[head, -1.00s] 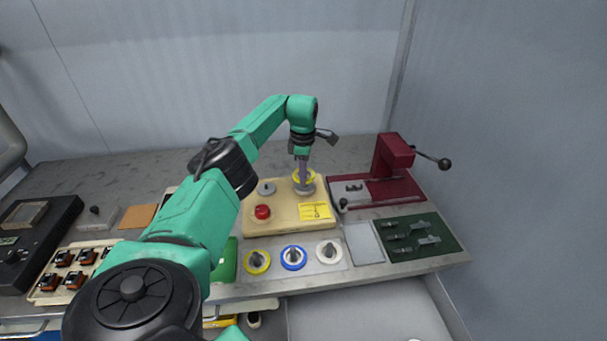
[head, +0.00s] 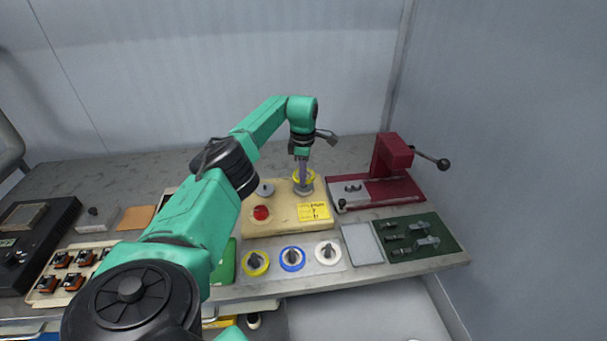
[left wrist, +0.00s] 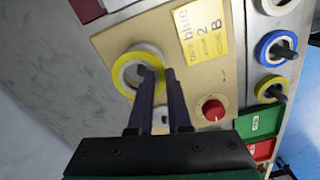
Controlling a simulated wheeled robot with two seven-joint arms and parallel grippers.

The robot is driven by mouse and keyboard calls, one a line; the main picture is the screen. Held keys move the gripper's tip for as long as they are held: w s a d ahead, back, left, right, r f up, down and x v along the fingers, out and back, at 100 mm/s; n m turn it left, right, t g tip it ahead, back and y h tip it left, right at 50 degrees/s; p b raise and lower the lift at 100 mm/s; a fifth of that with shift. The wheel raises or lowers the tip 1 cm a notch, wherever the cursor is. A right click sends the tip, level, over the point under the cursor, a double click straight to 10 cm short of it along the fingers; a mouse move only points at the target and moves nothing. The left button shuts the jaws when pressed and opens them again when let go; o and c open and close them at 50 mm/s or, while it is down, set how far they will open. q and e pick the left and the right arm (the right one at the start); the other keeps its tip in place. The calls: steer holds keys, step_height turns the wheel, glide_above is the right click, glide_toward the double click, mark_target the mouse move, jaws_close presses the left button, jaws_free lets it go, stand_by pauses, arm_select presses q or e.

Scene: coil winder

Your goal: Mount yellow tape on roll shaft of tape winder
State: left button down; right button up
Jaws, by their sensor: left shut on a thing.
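A yellow tape roll (head: 311,174) is at the far end of the beige tape winder (head: 285,220), by a grey round disc (head: 304,191). My left gripper (head: 303,182) points down there, shut on this roll. In the left wrist view the yellow tape roll (left wrist: 121,83) shows as a ring around a pale centre, with the left gripper (left wrist: 153,74) at its near rim. The fingers hide part of the ring, and I cannot tell how far it sits on a shaft. My right gripper is not in view.
The winder has a red knob (head: 261,213), a grey knob (head: 265,189) and a yellow note (head: 313,211). In front, yellow (head: 256,264), blue (head: 292,259) and white (head: 327,254) rolls stand on pegs. A dark red lever press (head: 392,157) is at the right.

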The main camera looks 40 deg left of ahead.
arm_select(q)
steer(key=shift+s, duration=0.1)
steer(key=shift+f, duration=0.2)
stand_by(0.4)
steer(key=shift+f+b, duration=1.2)
steer(key=shift+f, duration=0.3)
steer(key=shift+f, duration=0.15)
steer(key=c, duration=0.8)
jaws_free()
steer(key=shift+r, duration=0.25)
steer(key=shift+r, duration=0.1)
